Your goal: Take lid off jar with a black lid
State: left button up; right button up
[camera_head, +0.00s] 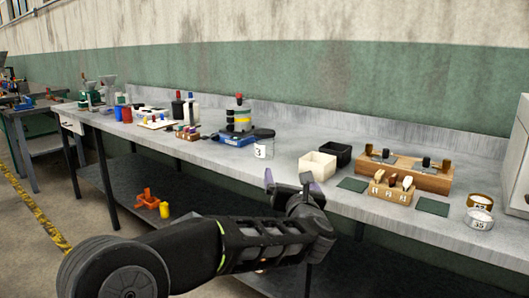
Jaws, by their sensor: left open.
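A small clear jar (264,151) with a white label marked 3 stands on the grey workbench (330,203), near its front edge. A black lid (264,133) sits on top of the jar. My left gripper (287,180) is in front of the bench edge, lower and slightly right of the jar. Its two fingers are spread apart with nothing between them, and it is apart from the jar. My right gripper is out of view.
Right of the jar are a white bin (317,165), a black bin (337,152), and a wooden rack (412,175). A blue-based device (238,122) stands left of it. A shelf (160,190) lies below the benchtop.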

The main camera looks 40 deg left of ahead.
aim_at(263, 148)
jog(key=i+j, duration=0.45)
jog(key=j, duration=0.25)
jog(key=i+j, duration=0.25)
jog(key=j, duration=0.15)
